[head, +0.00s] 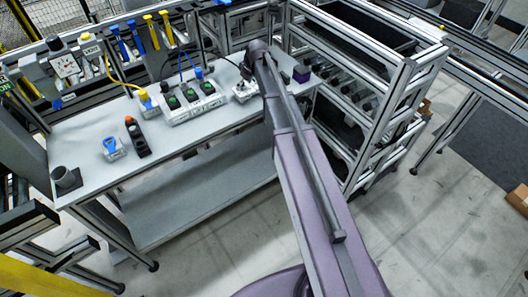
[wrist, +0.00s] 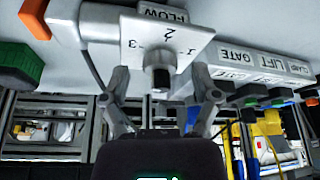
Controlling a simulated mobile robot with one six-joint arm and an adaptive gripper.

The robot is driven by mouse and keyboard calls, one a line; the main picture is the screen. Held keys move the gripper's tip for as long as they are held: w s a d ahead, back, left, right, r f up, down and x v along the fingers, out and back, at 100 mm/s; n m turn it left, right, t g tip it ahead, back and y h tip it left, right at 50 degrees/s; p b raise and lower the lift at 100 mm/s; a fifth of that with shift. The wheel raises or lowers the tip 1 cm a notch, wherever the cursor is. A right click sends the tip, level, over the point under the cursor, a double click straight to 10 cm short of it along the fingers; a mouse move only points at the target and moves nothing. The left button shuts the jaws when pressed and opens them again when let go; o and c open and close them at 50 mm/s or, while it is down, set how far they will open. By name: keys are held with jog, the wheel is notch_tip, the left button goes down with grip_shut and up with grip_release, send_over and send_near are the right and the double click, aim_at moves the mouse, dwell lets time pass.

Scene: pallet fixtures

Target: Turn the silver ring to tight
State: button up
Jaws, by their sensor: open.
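No ring marked tight can be made out in either view. My gripper (wrist: 160,84) is open in the wrist view, with one finger on each side of a grey metallic cylindrical knob (wrist: 158,75). The knob sits on a white plate (wrist: 193,35) marked FLOW with the numbers 1, 2 and 3, which appears upside down. I cannot tell whether the fingers touch the knob. In the head view my arm reaches to this unit (head: 242,93) at the bench's right part, and my gripper is too small there to read.
The grey bench (head: 85,122) also holds a box with green buttons (head: 193,108), labelled GATE, LIFT and CLAMP in the wrist view. A blue-topped fixture (head: 111,148), an orange-tipped black device (head: 137,138) and a dark cup (head: 65,178) stand further left. A metal rack (head: 385,115) stands at right.

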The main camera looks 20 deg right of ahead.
jog(key=n, duration=0.2)
jog(key=n+g+y, duration=0.1)
jog(key=n, duration=0.2)
jog(key=shift+w+d, duration=0.1)
jog(key=shift+w, duration=0.1)
jog(key=shift+s+d+r+g+p, duration=0.1)
jog(key=shift+r+g+p, duration=0.2)
jog(key=shift+r+p, duration=0.15)
jog(key=p+v, duration=1.2)
jog(key=v, duration=0.1)
jog(key=s+a+f+m+g+h+b, duration=0.1)
jog(key=s+a+f+m+b, duration=0.1)
jog(key=s+f+m+b, duration=0.3)
jog(key=s+a+f+m+g+h+b, duration=0.1)
jog(key=s+f+m+b, duration=0.5)
jog(key=s+f+b, duration=0.7)
jog(key=s+a+f+h, duration=0.1)
jog(key=s+a, duration=0.1)
jog(key=s, duration=0.7)
jog(key=shift+s+f+m, duration=0.25)
jog(key=shift+s+m, duration=0.05)
jog(key=shift+s, duration=0.1)
jog(key=shift+s+h, duration=0.3)
jog(key=shift+s, duration=0.1)
